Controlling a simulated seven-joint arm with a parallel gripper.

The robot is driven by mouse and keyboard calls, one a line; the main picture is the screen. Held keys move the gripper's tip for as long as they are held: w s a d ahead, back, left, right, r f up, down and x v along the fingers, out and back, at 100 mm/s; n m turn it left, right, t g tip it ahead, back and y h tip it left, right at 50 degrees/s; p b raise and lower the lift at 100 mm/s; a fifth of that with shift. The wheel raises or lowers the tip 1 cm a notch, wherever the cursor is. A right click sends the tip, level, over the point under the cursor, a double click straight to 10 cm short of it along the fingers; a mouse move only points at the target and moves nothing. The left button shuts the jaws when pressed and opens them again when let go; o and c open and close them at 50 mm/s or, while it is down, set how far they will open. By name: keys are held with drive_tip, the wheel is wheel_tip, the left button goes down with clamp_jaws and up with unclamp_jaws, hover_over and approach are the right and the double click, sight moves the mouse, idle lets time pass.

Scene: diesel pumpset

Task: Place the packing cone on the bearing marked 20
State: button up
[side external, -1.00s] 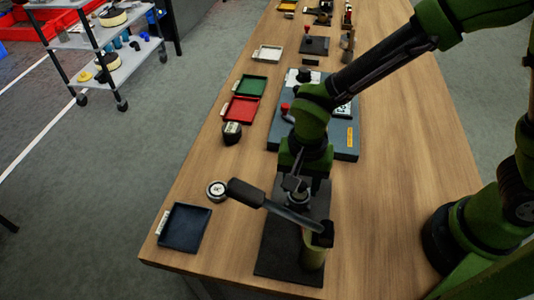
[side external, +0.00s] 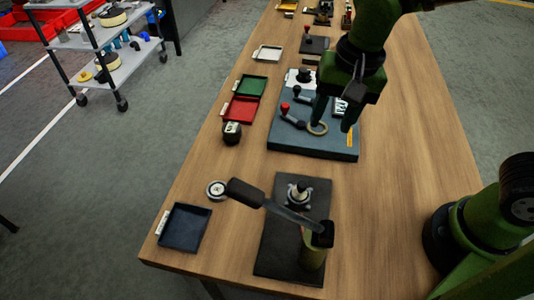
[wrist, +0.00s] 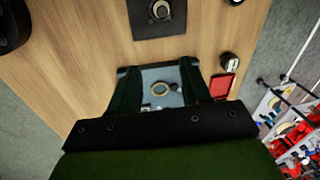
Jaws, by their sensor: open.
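My gripper (side external: 334,122) is open above the blue-grey plate (side external: 283,143). A pale brass ring (side external: 317,128) shows by the left fingertip in the side view and between the fingers in the wrist view (wrist: 160,88). I see nothing gripped. A silver round part with a dark top (side external: 299,194) stands on the black base. A silver disc with a white marked face (side external: 216,189) lies on the wood. A dark cylinder with a white label (side external: 232,132) stands near the red tray. The markings are too small to read, so I cannot tell which part is the bearing marked 20 or the packing cone.
A press lever (side external: 285,211) reaches over the black base (side external: 275,255). A navy tray (side external: 184,229), red tray (side external: 241,109), green tray (side external: 250,85) and cream tray (side external: 268,53) line the left edge.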

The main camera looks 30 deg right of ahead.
drive_tip(key=s+d+r+n+t, duration=0.2)
drive_tip(key=d+t, duration=0.1)
drive_tip(key=d, duration=0.3)
drive_tip(key=s+d+r+n+t, duration=0.1)
drive_tip(key=s+d+r+t, duration=0.1)
drive_tip(key=d, duration=0.5)
drive_tip(key=shift+s+r+n+t+y, duration=0.4)
drive_tip(key=shift+s, duration=0.15)
